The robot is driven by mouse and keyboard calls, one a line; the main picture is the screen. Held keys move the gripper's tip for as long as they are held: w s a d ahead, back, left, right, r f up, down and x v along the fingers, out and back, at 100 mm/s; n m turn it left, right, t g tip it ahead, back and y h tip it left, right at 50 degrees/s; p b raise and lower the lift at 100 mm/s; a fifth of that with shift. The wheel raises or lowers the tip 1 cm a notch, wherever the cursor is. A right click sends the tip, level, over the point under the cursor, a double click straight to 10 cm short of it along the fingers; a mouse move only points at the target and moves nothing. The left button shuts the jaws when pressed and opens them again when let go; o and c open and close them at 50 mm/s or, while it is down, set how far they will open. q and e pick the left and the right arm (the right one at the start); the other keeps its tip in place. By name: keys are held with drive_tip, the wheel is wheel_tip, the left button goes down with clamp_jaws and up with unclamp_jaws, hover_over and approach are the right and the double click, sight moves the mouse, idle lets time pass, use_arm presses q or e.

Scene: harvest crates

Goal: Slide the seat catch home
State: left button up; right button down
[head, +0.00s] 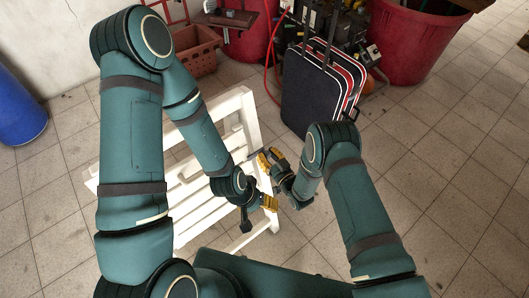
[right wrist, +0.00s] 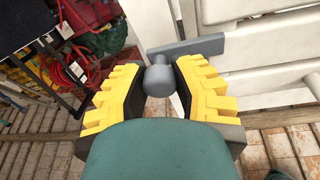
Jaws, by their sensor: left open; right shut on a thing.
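A white slatted wooden seat (head: 246,105) stands in front of me in the head view, partly hidden by my left arm. In the right wrist view, a grey bar-shaped catch (right wrist: 190,48) lies along the white frame (right wrist: 275,50), its right end against a white part. A round grey knob (right wrist: 160,80) stands out from the catch. My right gripper (right wrist: 160,88) is shut on this knob, with a yellow finger on each side. It also shows in the head view (head: 269,161) at the seat's right side. My left gripper (head: 258,212) is open and empty, lower down, over the seat's near right part.
A dark suitcase (head: 318,95) stands just beyond the seat. Red tubs (head: 415,40) and a terracotta crate (head: 196,58) are at the back. A blue barrel (head: 18,110) is at the left. The tiled floor (head: 460,170) at the right is clear.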

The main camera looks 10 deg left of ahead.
drive_tip(key=shift+s+a, duration=0.2)
drive_tip(key=c, duration=0.7)
unclamp_jaws()
drive_tip(key=shift+s+d, duration=0.2)
drive_tip(key=shift+d, duration=0.2)
drive_tip(key=v, duration=1.1)
